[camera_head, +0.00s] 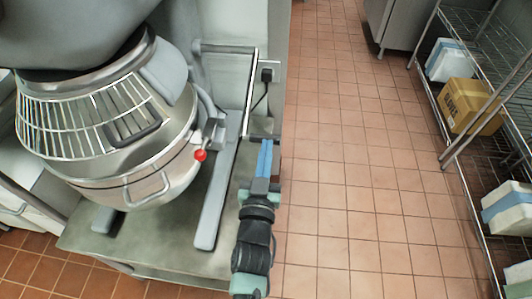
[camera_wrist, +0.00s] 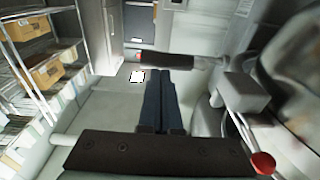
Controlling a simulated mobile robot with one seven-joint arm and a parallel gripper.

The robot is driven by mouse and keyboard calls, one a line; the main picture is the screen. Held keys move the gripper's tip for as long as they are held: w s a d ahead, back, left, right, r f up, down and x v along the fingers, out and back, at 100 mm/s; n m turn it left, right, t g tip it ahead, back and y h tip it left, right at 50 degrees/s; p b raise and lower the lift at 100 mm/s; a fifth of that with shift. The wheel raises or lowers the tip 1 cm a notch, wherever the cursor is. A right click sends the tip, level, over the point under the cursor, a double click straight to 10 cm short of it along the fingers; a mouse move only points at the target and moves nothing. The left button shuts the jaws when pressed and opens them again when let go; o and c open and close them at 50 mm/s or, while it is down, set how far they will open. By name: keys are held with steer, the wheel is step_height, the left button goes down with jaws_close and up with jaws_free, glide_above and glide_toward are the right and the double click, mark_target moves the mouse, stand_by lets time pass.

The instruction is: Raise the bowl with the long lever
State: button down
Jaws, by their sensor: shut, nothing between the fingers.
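The mixer's steel bowl (camera_head: 130,190) sits under a wire guard at the left in the head view. The long lever (camera_head: 250,95) runs along the mixer's right side. Its dark grip (camera_head: 262,138) is at the near end, and the grip also shows across the wrist view (camera_wrist: 160,62). My gripper (camera_head: 265,143) is shut and empty, its blue fingers together. The fingertips (camera_wrist: 163,73) point at the grip and are very close to it. I cannot tell whether they touch it. A short handle with a red knob (camera_head: 200,155) is beside the bowl.
The mixer's grey base leg (camera_head: 217,195) stands on a metal table (camera_head: 160,245). A wire shelf rack (camera_head: 455,140) with boxes stands at the right. The tiled floor (camera_head: 345,160) between table and rack is clear.

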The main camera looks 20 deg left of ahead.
steer(key=shift+w+f+b, duration=0.15)
steer(key=shift+f+b, duration=0.55)
steer(key=shift+b, duration=0.3)
steer(key=shift+a+f+t+b, duration=0.15)
steer(key=shift+t+b, duration=0.15)
steer(key=shift+b, duration=0.2)
